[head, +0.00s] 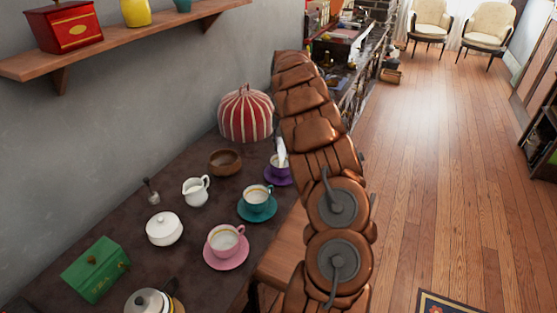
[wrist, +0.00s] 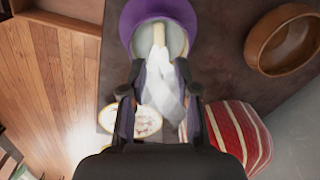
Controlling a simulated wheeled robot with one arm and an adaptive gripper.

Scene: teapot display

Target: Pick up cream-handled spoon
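The cream-handled spoon stands upright in the purple cup, with its cream handle (wrist: 160,36) down in the cup and its pale, shiny head (wrist: 160,82) up. In the head view the spoon's pale head (head: 281,152) shows above the purple cup (head: 276,166). My gripper (wrist: 160,72) comes from above, its two dark fingers on either side of the spoon's head. The fingers are partly closed and the head fills the gap, so they look shut on it. The gripper is hidden behind my arm in the head view. The purple saucer (wrist: 128,20) is under the cup.
A wooden bowl (head: 225,162), a striped tea cosy (head: 245,113), a white creamer (head: 196,190), a teal cup (head: 256,196) and a pink cup (head: 225,240) stand close by on the dark table (head: 135,228). A plate (wrist: 135,122) shows near the fingers. Open floor lies to the right.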

